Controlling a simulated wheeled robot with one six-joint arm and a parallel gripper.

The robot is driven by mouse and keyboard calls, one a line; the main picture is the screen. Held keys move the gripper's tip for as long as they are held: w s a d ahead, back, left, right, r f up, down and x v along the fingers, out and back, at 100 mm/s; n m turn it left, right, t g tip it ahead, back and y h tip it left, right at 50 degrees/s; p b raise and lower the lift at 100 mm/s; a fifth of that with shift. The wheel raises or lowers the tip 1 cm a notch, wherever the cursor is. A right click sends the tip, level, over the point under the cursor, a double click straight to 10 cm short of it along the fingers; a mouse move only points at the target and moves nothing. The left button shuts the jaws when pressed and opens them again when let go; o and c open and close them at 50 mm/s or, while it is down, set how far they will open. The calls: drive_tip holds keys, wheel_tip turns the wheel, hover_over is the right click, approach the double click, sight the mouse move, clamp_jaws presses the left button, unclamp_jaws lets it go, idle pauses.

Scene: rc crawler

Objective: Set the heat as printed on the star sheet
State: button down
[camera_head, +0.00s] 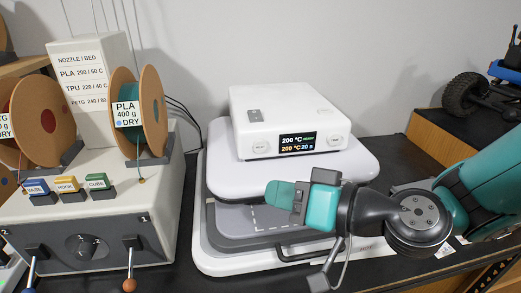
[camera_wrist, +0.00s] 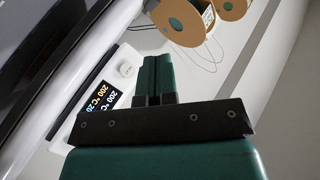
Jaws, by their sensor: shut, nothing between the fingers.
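A white heat press (camera_head: 355,165) stands on the dark bench, with a control box (camera_head: 285,105) on top. Its display (camera_head: 297,143) reads 200 °C above and 200 °C 20 s below. One button (camera_head: 260,148) is left of the display and another (camera_head: 336,139) is right of it. The display also shows, turned sideways, in the wrist view (camera_wrist: 98,97). My gripper (camera_head: 272,194) is shut and empty, in front of the press below the display. Its shut fingers show in the wrist view (camera_wrist: 155,75). I cannot make out a star sheet in either view.
A grey printer-like box (camera_head: 70,230) with levers and a dial stands at the left. It carries filament spools (camera_head: 150,110), small labelled blocks (camera_head: 67,186) and a temperature card (camera_head: 85,85). A crawler wheel (camera_head: 464,94) sits on a wooden shelf at the right.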

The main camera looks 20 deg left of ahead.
sight(260, 146)
drive_tip(key=shift+w+a+f+m+t, duration=0.4)
drive_tip(key=shift+f, duration=0.05)
drive_tip(key=shift+w+a+p, duration=0.75)
drive_tip(key=shift+w+p, duration=0.1)
drive_tip(key=shift+w, duration=0.4)
drive_tip(key=shift+w+a+p, duration=0.8)
drive_tip(key=shift+w+p, duration=0.1)
drive_tip(key=shift+w, duration=0.35)
drive_tip(key=shift+w+a+p, duration=0.75)
drive_tip(key=shift+w+p, duration=0.1)
drive_tip(key=shift+w, duration=0.4)
drive_tip(key=shift+w+a, duration=0.1)
drive_tip(key=shift+w, duration=0.05)
drive_tip(key=shift+w+a, duration=0.15)
drive_tip(key=shift+w, duration=0.1)
